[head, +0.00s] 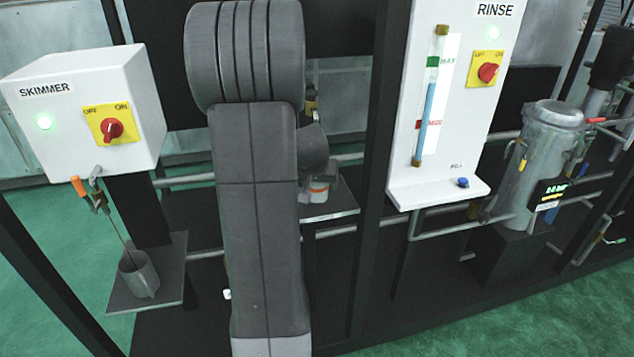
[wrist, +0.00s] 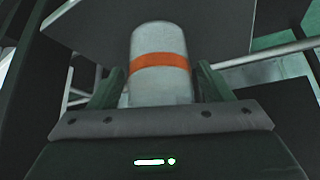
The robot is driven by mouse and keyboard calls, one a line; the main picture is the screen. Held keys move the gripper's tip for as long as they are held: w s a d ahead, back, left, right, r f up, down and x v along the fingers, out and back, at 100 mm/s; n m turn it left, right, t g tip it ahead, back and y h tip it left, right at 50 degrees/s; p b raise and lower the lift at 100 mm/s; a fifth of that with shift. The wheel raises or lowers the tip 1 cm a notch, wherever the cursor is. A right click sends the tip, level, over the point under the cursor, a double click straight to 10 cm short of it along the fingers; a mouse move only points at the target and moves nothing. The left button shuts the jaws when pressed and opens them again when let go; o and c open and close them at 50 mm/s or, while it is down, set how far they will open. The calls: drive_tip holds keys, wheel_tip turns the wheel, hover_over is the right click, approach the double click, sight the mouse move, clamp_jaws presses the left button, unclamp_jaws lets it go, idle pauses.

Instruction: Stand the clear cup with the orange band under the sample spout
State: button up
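The clear cup with the orange band (wrist: 160,88) is between the two fingers of my gripper (wrist: 161,80) in the wrist view. A narrow gap shows between the cup and each finger, so the gripper looks open around it. In the head view the cup (head: 318,196) shows just right of my arm, at a dark shelf plate (head: 345,208), and looks upright. My gripper (head: 319,186) is around it there, partly hidden. Whether the cup's base rests on the plate is hard to tell. The sample spout cannot be made out; my arm covers part of that area.
At left, a SKIMMER box (head: 85,110) stands above a shelf (head: 172,275) with a grey mug (head: 138,277). At right is a RINSE panel (head: 440,130) with a sight tube, and a metal vessel (head: 540,165). Dark posts and pipes run close around my arm.

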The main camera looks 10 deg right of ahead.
drive_tip(key=shift+r, duration=0.15)
drive_tip(key=shift+r+p, duration=0.2)
drive_tip(key=shift+p, duration=0.1)
drive_tip(key=v, duration=1.1)
drive_tip(key=shift+s+a+r, duration=0.15)
drive_tip(key=shift+s+r, duration=0.15)
